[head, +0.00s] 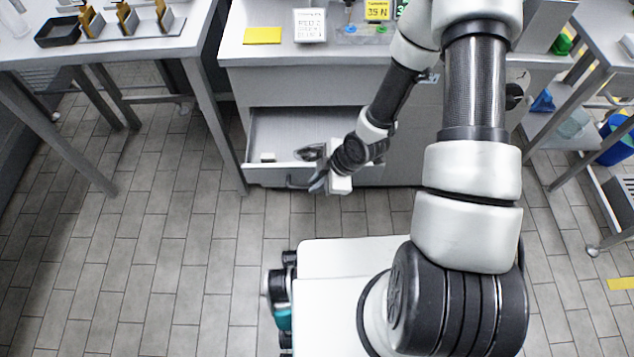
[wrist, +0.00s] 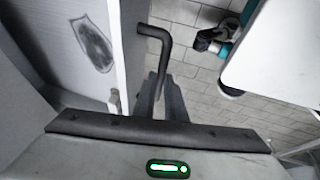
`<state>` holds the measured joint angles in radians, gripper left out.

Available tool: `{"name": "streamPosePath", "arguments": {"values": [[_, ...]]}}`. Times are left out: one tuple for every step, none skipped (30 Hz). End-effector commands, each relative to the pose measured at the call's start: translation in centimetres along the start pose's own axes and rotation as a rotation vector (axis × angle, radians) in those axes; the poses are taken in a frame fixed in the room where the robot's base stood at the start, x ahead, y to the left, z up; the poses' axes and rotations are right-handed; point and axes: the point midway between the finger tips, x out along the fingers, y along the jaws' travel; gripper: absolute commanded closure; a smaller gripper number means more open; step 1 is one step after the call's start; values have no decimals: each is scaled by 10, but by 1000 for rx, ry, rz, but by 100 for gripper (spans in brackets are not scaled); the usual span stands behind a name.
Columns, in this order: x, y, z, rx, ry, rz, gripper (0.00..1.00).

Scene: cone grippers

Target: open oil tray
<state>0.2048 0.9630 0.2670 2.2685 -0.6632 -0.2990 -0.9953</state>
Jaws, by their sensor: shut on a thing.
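The oil tray is a drawer (head: 295,128) in the grey cabinet and stands pulled out, with its inside in view. It also shows at the left of the wrist view (wrist: 60,28), with a dark oval patch on its floor. Its black bar handle (head: 294,182) is on the front panel, and the bent end of the handle (wrist: 156,31) shows in the wrist view. My gripper (head: 318,183) is at the right part of the front panel. Its dark fingers (wrist: 165,90) are shut on the handle. The exact finger contact is partly hidden.
The cabinet top (head: 270,58) holds a yellow pad (head: 262,35), a white label block (head: 310,25) and other small items. A table (head: 100,45) stands at the left, and another bench is at the right.

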Motion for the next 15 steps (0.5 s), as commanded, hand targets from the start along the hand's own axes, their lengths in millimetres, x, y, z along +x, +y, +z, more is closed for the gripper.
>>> {"name": "streamPosePath", "arguments": {"values": [[0, 0, 1, 2, -3, -1, 100], [0, 0, 1, 2, -3, -1, 100], [0, 0, 1, 2, -3, -1, 100], [0, 0, 1, 2, -3, -1, 100], [0, 0, 1, 2, -3, -1, 100], [0, 0, 1, 2, -3, -1, 100], [0, 0, 1, 2, -3, -1, 100], [0, 0, 1, 2, -3, -1, 100], [0, 0, 1, 2, -3, -1, 100], [0, 0, 1, 2, -3, -1, 100], [0, 0, 1, 2, -3, 0, 84], [0, 0, 1, 2, -3, 0, 78], [0, 0, 1, 2, -2, 0, 72], [0, 0, 1, 2, -2, 0, 71], [0, 0, 1, 1, -2, 0, 71]]}}
